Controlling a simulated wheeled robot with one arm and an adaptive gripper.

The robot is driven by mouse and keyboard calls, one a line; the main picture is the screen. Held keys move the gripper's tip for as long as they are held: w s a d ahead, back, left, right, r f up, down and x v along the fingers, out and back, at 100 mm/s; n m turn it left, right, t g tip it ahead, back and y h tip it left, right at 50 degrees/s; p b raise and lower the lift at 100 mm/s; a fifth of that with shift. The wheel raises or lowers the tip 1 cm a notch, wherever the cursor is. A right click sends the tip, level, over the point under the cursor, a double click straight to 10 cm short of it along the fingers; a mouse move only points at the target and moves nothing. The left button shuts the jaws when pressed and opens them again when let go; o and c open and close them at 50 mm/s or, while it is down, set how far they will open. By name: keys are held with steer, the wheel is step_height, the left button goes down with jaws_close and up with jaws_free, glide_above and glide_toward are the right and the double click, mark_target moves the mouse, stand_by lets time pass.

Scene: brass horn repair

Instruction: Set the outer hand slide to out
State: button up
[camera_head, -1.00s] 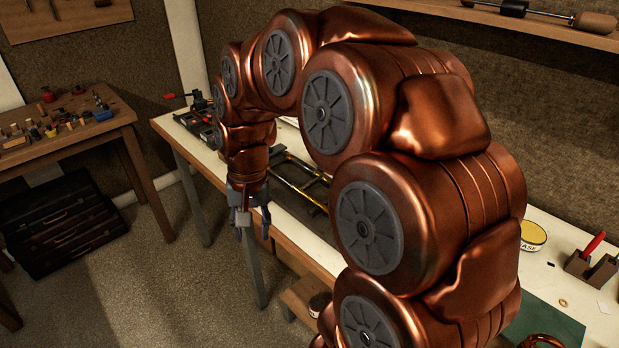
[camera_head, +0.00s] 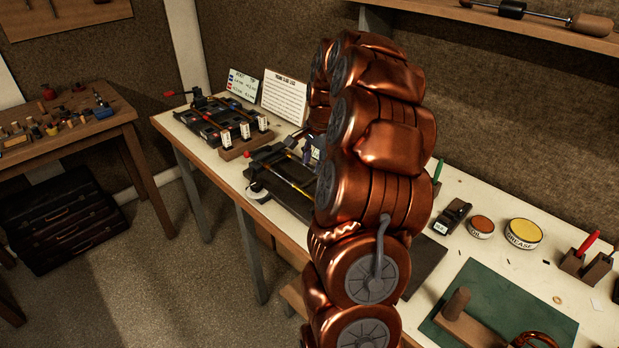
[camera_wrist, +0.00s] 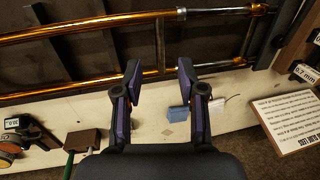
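The hand slide (camera_head: 292,183) lies in a dark fixture on the bench, its right part hidden behind my arm in the head view. In the wrist view its brass tubes (camera_wrist: 90,27) run across the top, with silver sleeves and thin cross braces between them. My gripper (camera_wrist: 158,76) is open and empty, with its two purple-sided fingers apart. In the wrist view the fingertips lie just below one cross brace, near the lower tube; I cannot tell whether they touch. In the head view my gripper is mostly hidden behind my arm.
A printed sheet (camera_head: 285,96) and a coded card (camera_head: 242,83) stand at the back. A rack of labelled blocks (camera_head: 245,140) is left of the fixture. A grease tin (camera_head: 523,234), a smaller tin (camera_head: 481,227) and a green mat (camera_head: 490,290) lie right.

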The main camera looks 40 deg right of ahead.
mark_target(309, 182)
steer(key=shift+w+f+p, duration=0.25)
steer(key=shift+f+p, duration=0.15)
steer(key=shift+f, duration=0.75)
steer(key=shift+w+f+p, duration=0.2)
steer(key=shift+f+p, duration=0.2)
steer(key=shift+f, duration=0.8)
steer(key=shift+w+f+p, duration=0.25)
steer(key=shift+f+p, duration=0.15)
steer(key=shift+f, duration=0.75)
jaws_close()
